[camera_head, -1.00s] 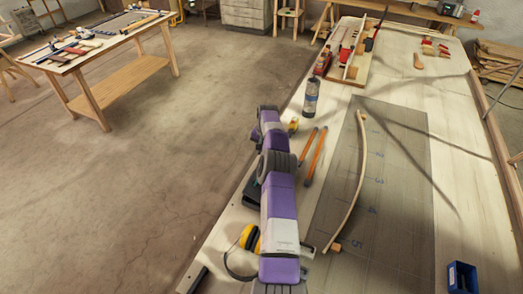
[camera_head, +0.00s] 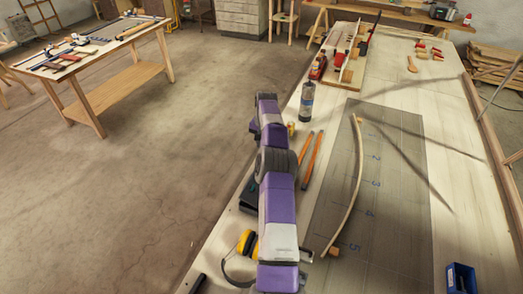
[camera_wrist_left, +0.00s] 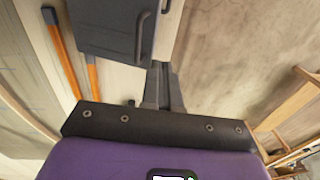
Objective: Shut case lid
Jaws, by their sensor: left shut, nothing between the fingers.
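The dark case (camera_head: 249,196) lies near the left edge of the workbench in the head view, largely hidden behind my purple left arm. In the left wrist view, part of the dark grey case (camera_wrist_left: 100,35) shows at the top, with a curved handle on its right side. I cannot tell from these views how far its lid stands open. My left gripper (camera_wrist_left: 160,68) is shut and empty in the wrist view, its tips just below and right of the case's near corner. In the head view, its fingers are hidden by the arm. My right gripper is out of view.
A bent lath (camera_head: 355,180) rests on the grey gridded mat (camera_head: 400,190). A blue box (camera_head: 461,278) stands at the lower right.

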